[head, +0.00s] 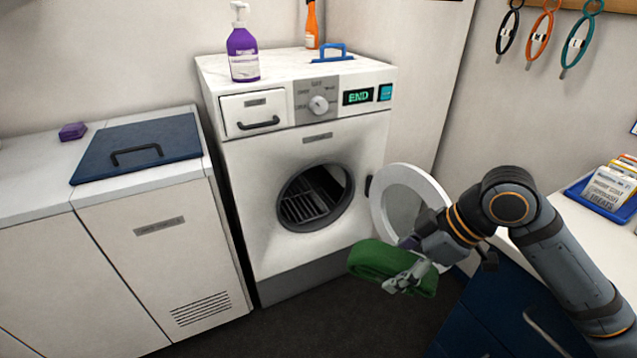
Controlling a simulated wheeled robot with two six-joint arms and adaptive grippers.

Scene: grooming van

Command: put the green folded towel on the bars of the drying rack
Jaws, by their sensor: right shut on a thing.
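The green folded towel (385,262) is in the head view, in front of the washer's lower right side. My right gripper (405,278) is shut on the towel and holds it in the air, below the open round door. The drying rack (306,203) shows as grey bars inside the round opening of the machine; its far parts are in shadow. The bars I can see carry nothing. My left gripper is not in view.
The white machine (300,150) reads END, and its round door (408,205) stands open to the right, close to my right arm. A purple bottle (243,50) stands on top. A blue lid (138,148) lies on the left counter. Dark floor (290,325) is clear in front.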

